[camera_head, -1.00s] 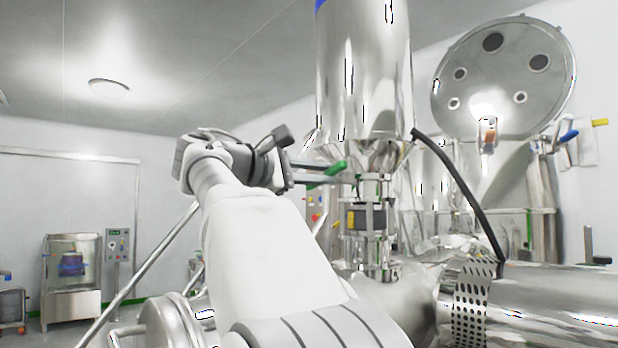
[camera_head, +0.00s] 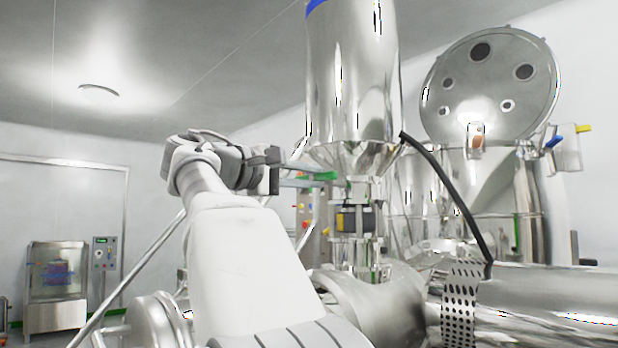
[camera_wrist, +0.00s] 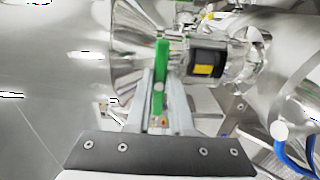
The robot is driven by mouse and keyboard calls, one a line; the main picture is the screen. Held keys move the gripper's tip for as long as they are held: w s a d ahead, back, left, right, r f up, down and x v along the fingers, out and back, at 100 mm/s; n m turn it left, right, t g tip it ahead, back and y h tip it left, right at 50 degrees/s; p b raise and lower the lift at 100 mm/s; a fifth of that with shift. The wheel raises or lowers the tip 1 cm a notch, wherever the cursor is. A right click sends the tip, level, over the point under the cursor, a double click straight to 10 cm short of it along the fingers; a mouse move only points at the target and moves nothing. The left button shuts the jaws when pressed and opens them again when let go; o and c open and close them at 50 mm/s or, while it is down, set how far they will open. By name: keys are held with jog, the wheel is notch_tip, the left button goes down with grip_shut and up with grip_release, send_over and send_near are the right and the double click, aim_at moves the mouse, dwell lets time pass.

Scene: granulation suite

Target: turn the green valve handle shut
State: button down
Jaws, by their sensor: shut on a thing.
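The green valve handle (camera_wrist: 161,66) shows in the wrist view between the two fingers of my gripper (camera_wrist: 160,100), which are shut on it. In the head view the handle (camera_head: 322,177) is a short green bar left of the valve body, below the steel hopper cone. My gripper (camera_head: 305,177) reaches it from the left, its fingers partly covering it. The valve body with its black and yellow block (camera_head: 355,220) sits on the vertical pipe; the block also shows in the wrist view (camera_wrist: 206,64), right of the handle.
A steel hopper (camera_head: 350,80) rises above the valve. A black hose (camera_head: 450,185) runs down at the right. A large round steel lid (camera_head: 490,85) stands open at the back right. Horizontal steel vessels (camera_head: 560,295) fill the lower right.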

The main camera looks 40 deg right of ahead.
jog(key=c, duration=0.8)
grip_release()
jog(key=shift+a, duration=0.1)
jog(key=s+a, duration=0.1)
jog(key=a, duration=1.6)
jog(key=shift+s, duration=0.2)
